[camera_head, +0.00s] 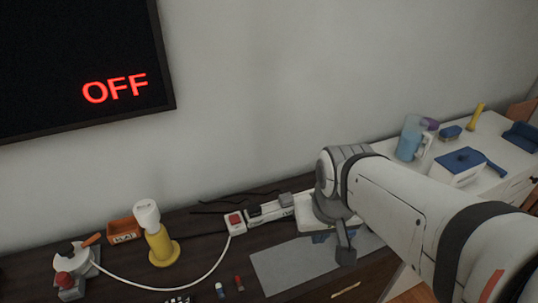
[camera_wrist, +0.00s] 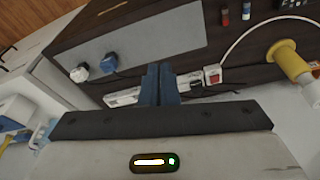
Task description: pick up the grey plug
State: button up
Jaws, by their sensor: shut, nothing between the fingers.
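My gripper (camera_wrist: 160,70) shows in the wrist view as two blue fingers side by side. They are shut and empty, in front of the white power strip (camera_wrist: 122,98). In the head view the strip (camera_head: 268,215) lies along the wall, with a red switch (camera_head: 235,220) at its left end. The grey plug (camera_head: 286,199) is a small grey block on the strip, just left of my wrist. I cannot make the grey plug out in the wrist view; the fingers likely cover it. A black plug (camera_head: 254,211) sits nearer the switch. My arm hides the strip's right end.
A grey mat (camera_head: 285,268) lies in front of the strip. A yellow lamp-like stand (camera_head: 162,247) and an orange box (camera_head: 123,230) are at left. In the wrist view a white item (camera_wrist: 80,73) and a blue item (camera_wrist: 109,62) lie by the mat's left end. A white cord crosses the desk.

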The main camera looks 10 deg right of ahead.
aim_at(286, 200)
jog(key=z, duration=0.15)
jog(key=k, duration=0.55)
jog(key=u, duration=2.7)
jog(key=k, duration=0.8)
jog(key=z, duration=2.05)
jog(key=i, duration=1)
